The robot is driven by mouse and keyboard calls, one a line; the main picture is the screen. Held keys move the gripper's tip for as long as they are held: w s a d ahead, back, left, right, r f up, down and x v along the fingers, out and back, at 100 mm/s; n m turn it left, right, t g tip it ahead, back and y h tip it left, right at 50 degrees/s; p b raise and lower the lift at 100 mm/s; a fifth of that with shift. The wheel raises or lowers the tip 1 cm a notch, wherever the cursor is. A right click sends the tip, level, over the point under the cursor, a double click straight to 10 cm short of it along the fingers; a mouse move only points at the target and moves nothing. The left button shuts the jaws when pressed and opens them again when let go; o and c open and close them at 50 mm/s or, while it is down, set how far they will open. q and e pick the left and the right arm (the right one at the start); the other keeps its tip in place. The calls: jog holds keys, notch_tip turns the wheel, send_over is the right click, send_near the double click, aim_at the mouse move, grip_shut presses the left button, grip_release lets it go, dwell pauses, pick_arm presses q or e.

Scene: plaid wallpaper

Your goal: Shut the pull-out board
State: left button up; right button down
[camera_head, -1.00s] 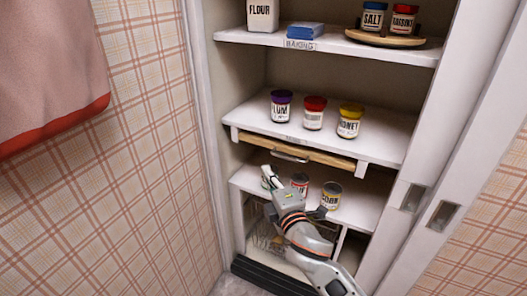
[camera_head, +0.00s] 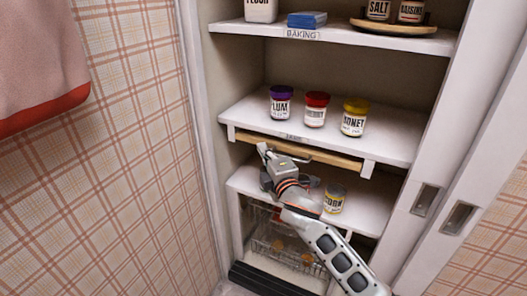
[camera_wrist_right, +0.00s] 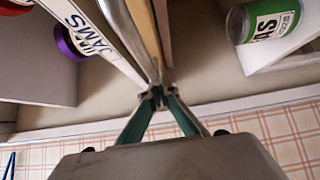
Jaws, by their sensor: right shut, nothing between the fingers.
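The pull-out board (camera_head: 325,156) is a thin wooden board under the jam shelf in the cupboard. Its front edge shows, roughly level with the shelf front; I cannot tell how far it stands out. My right gripper (camera_head: 263,149) is shut and empty, with its tips at the left part of the board's front. In the right wrist view the gripper (camera_wrist_right: 160,96) has its fingertips together beside the wooden board (camera_wrist_right: 143,25) and its metal handle (camera_wrist_right: 122,22). Contact is hard to tell. My left gripper is out of view.
Several jars stand around: a purple-lidded jar (camera_head: 280,103), a red-lidded jar (camera_head: 315,110) and a yellow-lidded jar (camera_head: 354,118) above the board. A corn can (camera_head: 334,198) is below, close to my wrist. A wire basket (camera_head: 270,245) sits lower. The plaid wall (camera_head: 130,180) is left.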

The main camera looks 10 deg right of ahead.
aim_at(275, 146)
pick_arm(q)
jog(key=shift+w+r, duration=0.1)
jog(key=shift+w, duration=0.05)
pick_arm(e)
jog(key=w, duration=0.1)
jog(key=w+d, duration=0.2)
jog(key=shift+w+d+r+p, duration=0.2)
jog(key=shift+r+p, duration=0.05)
jog(key=shift+p, duration=0.15)
jog(key=shift+w+d, duration=0.2)
jog(key=shift+w, duration=0.1)
jog(key=shift+d, duration=0.15)
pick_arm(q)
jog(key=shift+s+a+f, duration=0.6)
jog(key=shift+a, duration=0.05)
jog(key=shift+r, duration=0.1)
